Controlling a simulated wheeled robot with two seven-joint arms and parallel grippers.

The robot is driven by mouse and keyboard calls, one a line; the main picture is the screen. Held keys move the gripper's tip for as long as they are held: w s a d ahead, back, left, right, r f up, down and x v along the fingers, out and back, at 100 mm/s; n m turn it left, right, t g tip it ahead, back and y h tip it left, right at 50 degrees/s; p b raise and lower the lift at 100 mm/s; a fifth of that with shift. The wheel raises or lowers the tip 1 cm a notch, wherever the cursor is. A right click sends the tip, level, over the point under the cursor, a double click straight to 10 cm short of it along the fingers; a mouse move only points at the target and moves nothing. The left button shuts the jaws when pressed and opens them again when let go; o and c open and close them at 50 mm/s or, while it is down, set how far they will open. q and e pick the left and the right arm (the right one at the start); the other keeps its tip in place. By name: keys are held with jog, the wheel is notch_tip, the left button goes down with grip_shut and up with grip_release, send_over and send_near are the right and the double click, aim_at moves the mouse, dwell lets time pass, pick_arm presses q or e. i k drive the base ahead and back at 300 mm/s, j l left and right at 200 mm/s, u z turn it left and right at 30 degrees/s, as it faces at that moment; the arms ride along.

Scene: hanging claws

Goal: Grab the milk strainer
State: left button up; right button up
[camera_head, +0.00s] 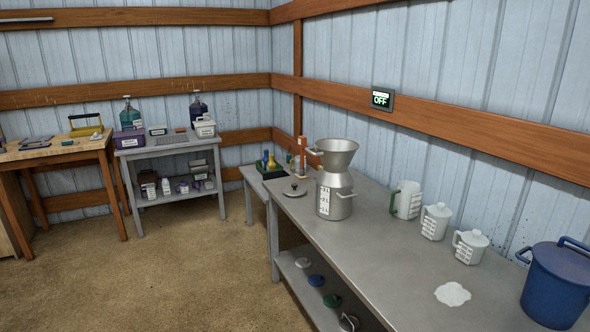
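The milk strainer (336,152) is a wide silver metal bowl, funnel-like. It sits on top of a silver milk can (336,180), which stands upright on the long grey metal table (375,262) along the right wall. A handle juts from the left side of the strainer's rim. The can has a white measuring scale on its front. The inside of the strainer is mostly hidden. Neither of my grippers shows in this view.
A lid (294,191) lies left of the can. White jugs (435,221) and a blue pot (557,285) stand to the right, near a white puddle-like patch (453,294). A wooden table (55,149) and grey shelf cart (165,149) stand behind. The brown floor (165,280) is clear.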

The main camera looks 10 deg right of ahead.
aim_at(337, 152)
jog(key=i+z, duration=0.1)
jog(key=i, duration=0.4)
jog(key=i+j+z, duration=0.15)
jog(key=i, duration=0.35)
